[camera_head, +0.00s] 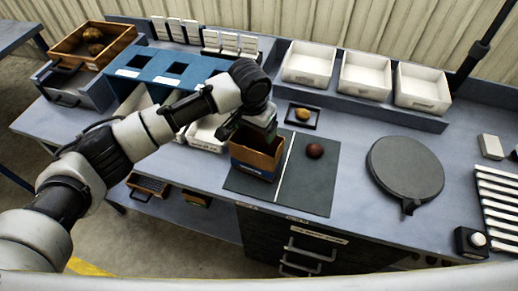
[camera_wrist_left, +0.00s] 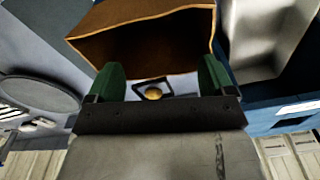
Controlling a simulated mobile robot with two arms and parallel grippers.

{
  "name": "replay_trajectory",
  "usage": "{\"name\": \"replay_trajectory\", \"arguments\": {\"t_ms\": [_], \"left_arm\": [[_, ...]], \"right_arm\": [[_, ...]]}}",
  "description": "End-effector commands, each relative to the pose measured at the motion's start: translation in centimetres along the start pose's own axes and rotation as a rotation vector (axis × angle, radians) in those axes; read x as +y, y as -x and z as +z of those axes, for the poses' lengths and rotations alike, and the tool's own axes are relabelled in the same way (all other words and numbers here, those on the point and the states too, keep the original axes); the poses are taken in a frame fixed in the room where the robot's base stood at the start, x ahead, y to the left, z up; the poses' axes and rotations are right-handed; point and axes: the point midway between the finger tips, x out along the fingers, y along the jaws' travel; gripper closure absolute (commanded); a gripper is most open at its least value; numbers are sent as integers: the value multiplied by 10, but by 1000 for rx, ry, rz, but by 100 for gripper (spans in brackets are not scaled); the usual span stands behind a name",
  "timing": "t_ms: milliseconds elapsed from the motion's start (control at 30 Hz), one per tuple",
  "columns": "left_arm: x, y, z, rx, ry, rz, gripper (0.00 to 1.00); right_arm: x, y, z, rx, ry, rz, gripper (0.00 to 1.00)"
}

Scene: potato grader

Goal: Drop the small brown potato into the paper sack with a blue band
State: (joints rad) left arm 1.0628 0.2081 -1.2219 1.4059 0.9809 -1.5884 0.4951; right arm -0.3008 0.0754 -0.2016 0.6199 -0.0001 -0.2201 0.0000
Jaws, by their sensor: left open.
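The paper sack (camera_head: 257,158) is brown with a blue band and stands upright on the dark mat, its mouth open. Its brown opening fills the top of the left wrist view (camera_wrist_left: 150,38). My left gripper (camera_head: 258,128) is right at the sack's back rim in the head view, pointing down. Its green fingers (camera_wrist_left: 162,82) are spread apart with nothing held. A small yellow-brown potato (camera_head: 302,114) lies on a small dark-edged tray (camera_head: 316,124) behind the mat. It shows beyond the fingers in the wrist view (camera_wrist_left: 153,94). The sack's bottom is hidden.
A dark red potato (camera_head: 314,151) lies on the mat (camera_head: 308,190). A round grey plate (camera_head: 404,168) is to its right. White bins (camera_head: 366,75) stand behind. A wooden crate (camera_head: 121,42) with potatoes is at the far left.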

Motion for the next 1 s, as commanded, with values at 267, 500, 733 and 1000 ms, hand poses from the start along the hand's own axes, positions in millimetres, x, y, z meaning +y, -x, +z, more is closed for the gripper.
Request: {"name": "replay_trajectory", "arguments": {"t_ms": [267, 500, 733, 1000], "left_arm": [[0, 17, -1, 3, 0, 1, 17], [0, 66, -1, 4, -1, -1, 17], [0, 99, 0, 2, -1, 0, 17], [0, 108, 0, 0, 0, 0, 17]], "right_arm": [[0, -5, 0, 1, 0, 0, 57], [2, -16, 1, 1, 1, 3, 57], [5, -22, 2, 0, 1, 6, 57], [5, -22, 2, 0, 0, 7, 57]]}}
